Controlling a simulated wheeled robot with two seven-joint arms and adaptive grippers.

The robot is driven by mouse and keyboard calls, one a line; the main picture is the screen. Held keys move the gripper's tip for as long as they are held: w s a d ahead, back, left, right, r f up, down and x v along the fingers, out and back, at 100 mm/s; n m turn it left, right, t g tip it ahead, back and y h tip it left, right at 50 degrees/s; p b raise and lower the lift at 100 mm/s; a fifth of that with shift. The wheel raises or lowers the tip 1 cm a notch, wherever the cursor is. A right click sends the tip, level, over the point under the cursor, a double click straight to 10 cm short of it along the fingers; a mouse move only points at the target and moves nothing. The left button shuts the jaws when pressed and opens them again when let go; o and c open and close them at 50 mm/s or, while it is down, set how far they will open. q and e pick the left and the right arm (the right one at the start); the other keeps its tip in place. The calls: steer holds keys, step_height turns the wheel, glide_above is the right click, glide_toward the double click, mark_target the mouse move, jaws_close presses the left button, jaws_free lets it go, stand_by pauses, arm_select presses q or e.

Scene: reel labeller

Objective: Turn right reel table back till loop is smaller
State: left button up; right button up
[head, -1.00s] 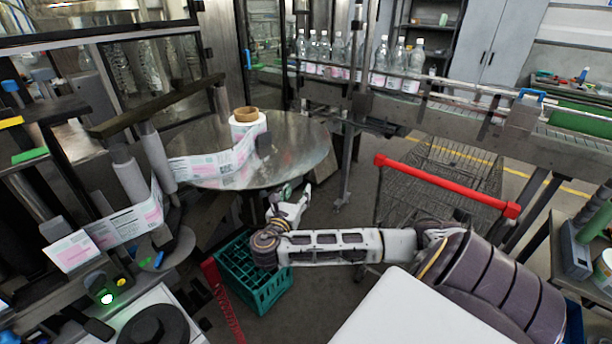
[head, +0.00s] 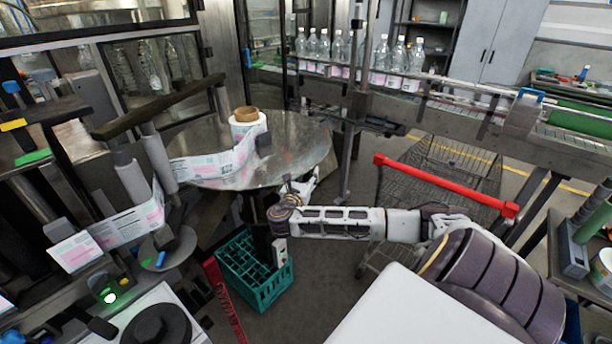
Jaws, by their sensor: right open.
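The right reel table (head: 295,140) is a round, shiny metal disc in the middle of the head view. A small label reel (head: 248,125) with a brown core stands upright on it. The printed label web (head: 215,168) leaves the reel to the left and hangs in a loop over the table's front left edge. It continues past grey rollers (head: 130,180) to a lower strip (head: 122,226). My right gripper (head: 300,185) is at the table's near edge, low beside the rim, open; I cannot tell whether it touches the rim. My left gripper is not in view.
A green crate (head: 255,275) stands on the floor below the table. A trolley with a red handle (head: 445,185) stands to the right. A conveyor with several bottles (head: 400,70) runs behind. A red stand (head: 225,305) is near the crate.

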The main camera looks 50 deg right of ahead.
jaws_close()
stand_by(0.3)
steer(key=shift+d, duration=0.15)
